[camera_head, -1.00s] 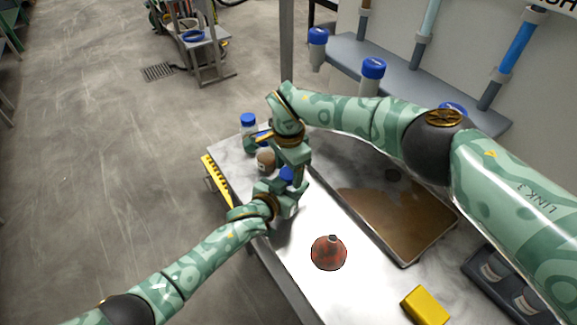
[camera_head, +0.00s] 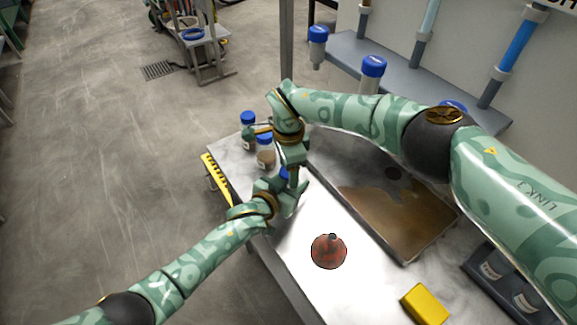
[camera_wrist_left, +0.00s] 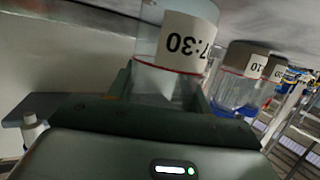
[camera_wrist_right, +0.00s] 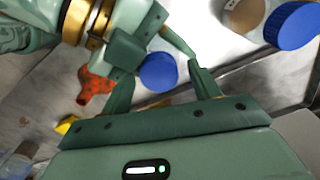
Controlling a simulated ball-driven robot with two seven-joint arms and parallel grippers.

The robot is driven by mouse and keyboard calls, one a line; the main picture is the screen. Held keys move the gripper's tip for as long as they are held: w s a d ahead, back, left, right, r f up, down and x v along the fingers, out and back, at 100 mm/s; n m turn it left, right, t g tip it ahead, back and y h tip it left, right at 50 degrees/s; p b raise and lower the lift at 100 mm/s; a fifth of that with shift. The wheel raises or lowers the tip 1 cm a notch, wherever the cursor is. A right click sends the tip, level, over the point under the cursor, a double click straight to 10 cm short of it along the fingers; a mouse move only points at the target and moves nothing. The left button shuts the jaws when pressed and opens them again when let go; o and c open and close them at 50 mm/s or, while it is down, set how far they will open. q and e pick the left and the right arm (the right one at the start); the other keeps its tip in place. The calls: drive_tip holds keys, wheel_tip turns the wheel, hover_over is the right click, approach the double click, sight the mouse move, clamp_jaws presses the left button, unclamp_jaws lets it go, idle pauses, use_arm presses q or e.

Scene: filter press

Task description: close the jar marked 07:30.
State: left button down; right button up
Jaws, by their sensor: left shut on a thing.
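My left gripper (camera_wrist_left: 165,100) is shut on the clear jar (camera_wrist_left: 180,40), whose label reads 7:30 upside down in the left wrist view. In the head view the left gripper (camera_head: 285,195) mostly hides this jar. A blue lid (camera_wrist_right: 158,72) shows from above in the right wrist view, by the left gripper, and partly in the head view (camera_head: 284,173). I cannot tell how well it sits on the jar. My right gripper (camera_wrist_right: 165,85) is open, its fingers apart on either side of the lid in the picture; contact is unclear. It also shows in the head view (camera_head: 292,178).
Two blue-lidded jars stand near the far table corner, one with brown contents (camera_head: 266,157), one behind (camera_head: 248,130). A red flask-like thing (camera_head: 329,252), a yellow block (camera_head: 425,305) and a brown-stained tray (camera_head: 402,262) lie on the table.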

drive_tip(key=shift+r, duration=2.25)
wheel_tip(320, 180, up, 4)
drive_tip(key=n, duration=0.3)
drive_tip(key=shift+f, duration=0.25)
drive_tip(key=shift+f, duration=4.05)
